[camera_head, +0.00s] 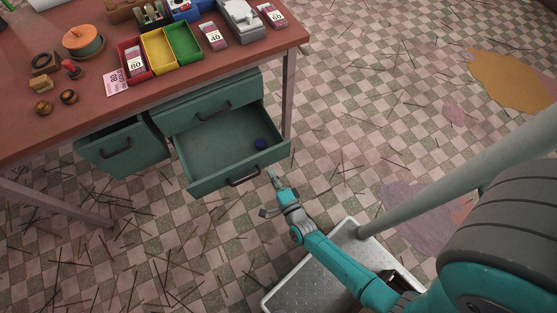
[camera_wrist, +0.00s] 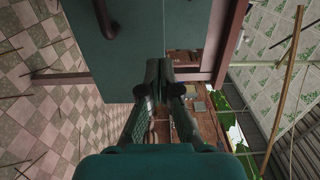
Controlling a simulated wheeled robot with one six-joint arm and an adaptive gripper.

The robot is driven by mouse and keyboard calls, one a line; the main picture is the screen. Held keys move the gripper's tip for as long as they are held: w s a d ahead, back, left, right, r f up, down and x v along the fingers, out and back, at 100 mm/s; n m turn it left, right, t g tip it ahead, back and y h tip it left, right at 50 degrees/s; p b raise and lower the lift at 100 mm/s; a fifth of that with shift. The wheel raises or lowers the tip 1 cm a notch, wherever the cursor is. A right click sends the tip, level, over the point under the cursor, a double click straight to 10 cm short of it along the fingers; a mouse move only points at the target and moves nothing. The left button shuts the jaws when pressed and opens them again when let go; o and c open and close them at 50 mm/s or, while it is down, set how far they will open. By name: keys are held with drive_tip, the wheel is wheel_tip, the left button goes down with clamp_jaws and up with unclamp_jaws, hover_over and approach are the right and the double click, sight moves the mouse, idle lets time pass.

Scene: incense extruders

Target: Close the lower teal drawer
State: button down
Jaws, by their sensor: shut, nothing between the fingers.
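The lower teal drawer (camera_head: 218,146) is pulled well out below the desk, with a small dark blue round thing (camera_head: 260,144) inside near its right side. Its front has a dark handle (camera_head: 243,177). My gripper (camera_head: 273,176) is shut and empty, just in front of the drawer front, to the right of the handle. In the wrist view, a teal drawer front (camera_wrist: 140,45) with a dark handle (camera_wrist: 104,18) fills the upper middle. My gripper's closed fingertips (camera_wrist: 159,66) overlap that panel. I cannot tell whether they touch it.
The upper teal drawer (camera_head: 190,113) sits just above the open one. A teal drawer (camera_head: 122,150) at the left also stands out. The red-brown desktop (camera_head: 200,75) holds coloured trays and boxes. A desk leg (camera_head: 288,95) stands right of the drawers. Thin sticks litter the checkered floor.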

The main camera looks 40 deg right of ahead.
sight(262, 156)
drive_tip(key=shift+x, duration=2.8)
drive_tip(key=shift+w, duration=0.1)
drive_tip(key=x, duration=1.9)
